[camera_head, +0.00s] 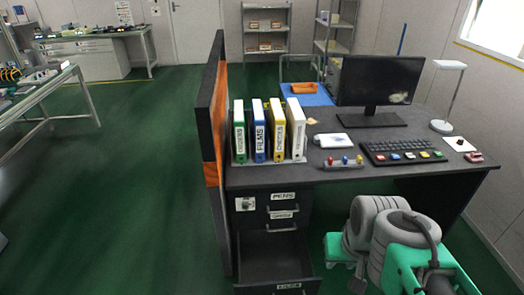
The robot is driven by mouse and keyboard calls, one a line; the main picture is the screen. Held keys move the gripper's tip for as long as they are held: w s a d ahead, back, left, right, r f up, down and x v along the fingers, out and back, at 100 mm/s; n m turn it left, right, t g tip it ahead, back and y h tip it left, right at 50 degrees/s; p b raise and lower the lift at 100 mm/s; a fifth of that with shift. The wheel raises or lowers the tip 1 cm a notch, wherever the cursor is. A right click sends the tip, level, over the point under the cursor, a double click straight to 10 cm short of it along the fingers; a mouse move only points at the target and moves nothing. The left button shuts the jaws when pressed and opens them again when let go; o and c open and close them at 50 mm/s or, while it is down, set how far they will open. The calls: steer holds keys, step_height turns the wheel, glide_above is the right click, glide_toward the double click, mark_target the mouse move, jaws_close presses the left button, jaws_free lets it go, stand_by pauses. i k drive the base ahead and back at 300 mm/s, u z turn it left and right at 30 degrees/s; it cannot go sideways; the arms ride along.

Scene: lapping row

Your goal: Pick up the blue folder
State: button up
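The blue folder (259,130) stands upright on the left part of the dark desk (340,176). It has a white spine with a blue edge and a label that seems to read FILMS. It is second from the left in a row, between a green folder (239,132) and a yellow folder (277,130). A white folder (297,128) stands at the right end. My folded arm shows at the lower right in front of the desk, well apart from the folders. I cannot make out my gripper's fingers or whether they hold anything.
A tall dark and orange partition (214,150) stands close left of the folders. A lower drawer (276,262) is pulled open below them. A monitor (376,85), keyboard (402,152) and lamp (446,95) fill the desk's right side. The green floor at left is clear.

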mark_target(258, 114)
steer(key=z, duration=1.5)
steer(key=i, duration=1.35)
steer(key=u, duration=4.5)
steer(key=i, duration=0.5)
